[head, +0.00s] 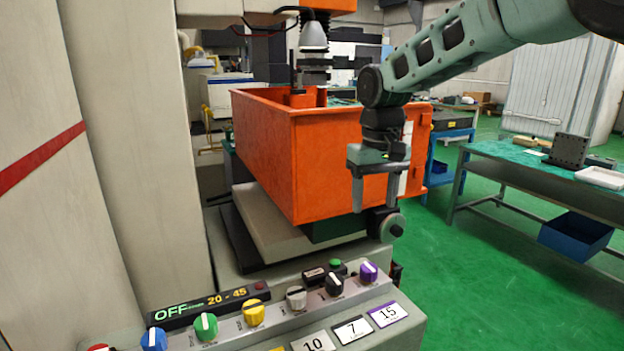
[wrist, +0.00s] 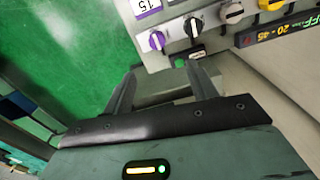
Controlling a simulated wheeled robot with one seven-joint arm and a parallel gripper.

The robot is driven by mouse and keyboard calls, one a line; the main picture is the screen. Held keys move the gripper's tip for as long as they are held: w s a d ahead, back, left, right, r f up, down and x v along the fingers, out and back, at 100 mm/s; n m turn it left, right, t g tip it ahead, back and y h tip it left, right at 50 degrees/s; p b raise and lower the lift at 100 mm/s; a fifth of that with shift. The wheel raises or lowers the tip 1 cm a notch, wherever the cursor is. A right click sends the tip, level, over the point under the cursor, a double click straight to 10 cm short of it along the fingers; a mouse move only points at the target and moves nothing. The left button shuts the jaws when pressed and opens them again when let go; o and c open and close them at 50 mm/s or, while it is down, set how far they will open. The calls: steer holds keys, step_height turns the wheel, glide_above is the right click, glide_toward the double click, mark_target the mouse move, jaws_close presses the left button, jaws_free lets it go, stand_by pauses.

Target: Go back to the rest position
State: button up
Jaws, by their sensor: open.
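My gripper (head: 375,192) hangs from my arm in front of the orange tank, pointing down, with its fingers apart and nothing between them. In the wrist view the two dark fingers of my gripper (wrist: 160,92) stand apart, with the control panel (wrist: 215,35) beyond their tips. In the head view the panel (head: 290,318) lies below and left of the gripper, with a row of coloured knobs. The purple knob (head: 369,272) and the black knob (head: 334,285) are the nearest to the gripper. The fingers appear clear of the knobs.
The orange tank (head: 345,150) stands close behind my gripper. A small handwheel (head: 391,227) is beside the fingers. A display (head: 208,305) reads OFF and 20 - 45. A green-topped workbench (head: 500,155) stands at the right. Green floor (head: 480,270) is open between.

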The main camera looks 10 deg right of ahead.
steer(key=s+a+f+n, duration=0.2)
steer(key=s+a, duration=0.2)
steer(key=s, duration=0.5)
steer(key=s+a+f+n, duration=0.1)
steer(key=s+a, duration=0.3)
steer(key=s, duration=0.5)
steer(key=s+d+f+n, duration=0.1)
steer(key=s+f, duration=0.1)
steer(key=s, duration=0.5)
steer(key=s+d+f+n, duration=0.1)
steer(key=s+f, duration=0.2)
steer(key=s, duration=0.4)
steer(key=shift+s+d+n+y, duration=0.15)
steer(key=shift+s+n+y, duration=0.15)
steer(key=shift+s, duration=0.05)
